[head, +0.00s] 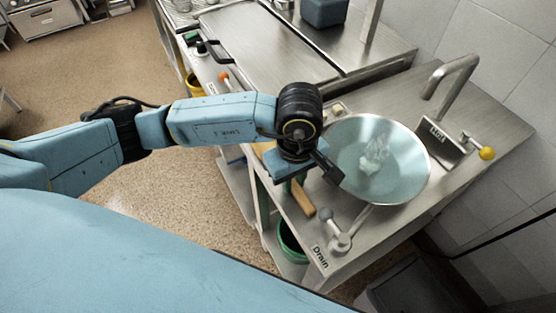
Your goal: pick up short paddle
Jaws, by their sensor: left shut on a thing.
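A tan wooden piece, which looks like the short paddle (303,200), shows just below my left gripper at the front edge of the steel counter. Another bit of tan wood shows on the other side of the gripper; I cannot tell if it is the same piece. My left gripper (300,184) is over the counter, left of the round basin, and is shut on the wooden piece. The wrist and palm hide the grip and the middle of the wood. My right gripper is not in view.
A round basin (408,180) with water and a pale lump is close on the right. A faucet (452,72), a yellow-knobbed lever (487,153) and a drain lever (339,236) stand around it. A green bucket (290,246) is below the counter. Speckled floor (170,205) is open at left.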

